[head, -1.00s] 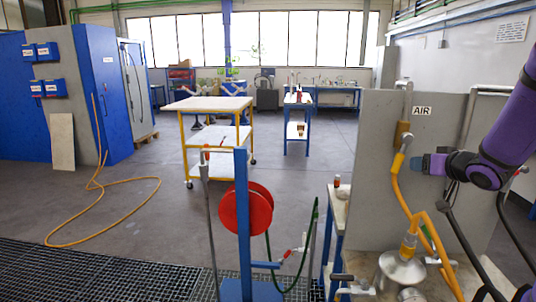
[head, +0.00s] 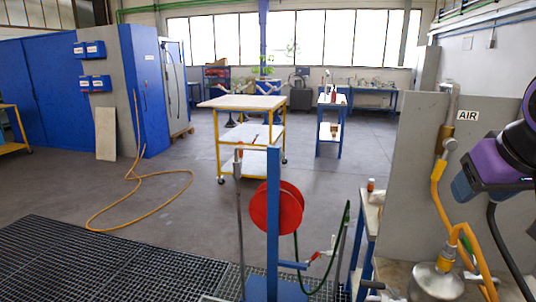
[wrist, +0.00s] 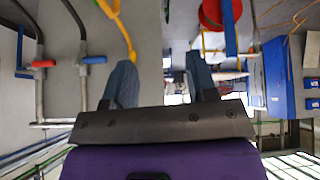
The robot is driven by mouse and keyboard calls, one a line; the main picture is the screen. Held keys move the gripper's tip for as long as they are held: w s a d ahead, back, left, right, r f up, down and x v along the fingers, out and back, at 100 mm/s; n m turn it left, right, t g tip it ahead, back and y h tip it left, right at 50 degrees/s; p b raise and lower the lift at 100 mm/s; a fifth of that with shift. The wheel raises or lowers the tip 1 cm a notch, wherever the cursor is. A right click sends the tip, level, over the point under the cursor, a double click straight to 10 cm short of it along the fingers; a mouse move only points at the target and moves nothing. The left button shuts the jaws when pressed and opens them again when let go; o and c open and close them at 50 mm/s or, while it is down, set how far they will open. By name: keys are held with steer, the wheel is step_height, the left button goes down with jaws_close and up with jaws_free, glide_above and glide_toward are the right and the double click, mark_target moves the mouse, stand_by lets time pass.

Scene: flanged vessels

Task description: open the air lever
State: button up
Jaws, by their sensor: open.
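The AIR sign (head: 467,115) is on the grey panel (head: 411,190) at the right of the head view. Left of the sign, a brass air fitting (head: 443,138) sits on a vertical pipe, with a yellow hose (head: 437,205) hanging below. The air lever itself is too small to make out clearly. My gripper (head: 464,188) is to the right of and below the fitting in the picture, apart from it. In the wrist view my gripper (wrist: 162,80) is open, with nothing between its two fingers. The yellow hose (wrist: 124,30) also shows there, beyond the left finger.
In the wrist view, a red-handled valve (wrist: 43,63) and a blue-handled valve (wrist: 95,60) sit on pipes at left. A metal vessel (head: 435,282) stands below the panel. A red reel (head: 277,208) on a blue post stands left of it. Open floor lies beyond.

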steer(key=s+a+n+g+y, duration=0.1)
steer(key=s+a, duration=0.2)
steer(key=s, duration=0.2)
steer(key=shift+s+a+f, duration=0.3)
steer(key=shift+a, duration=0.1)
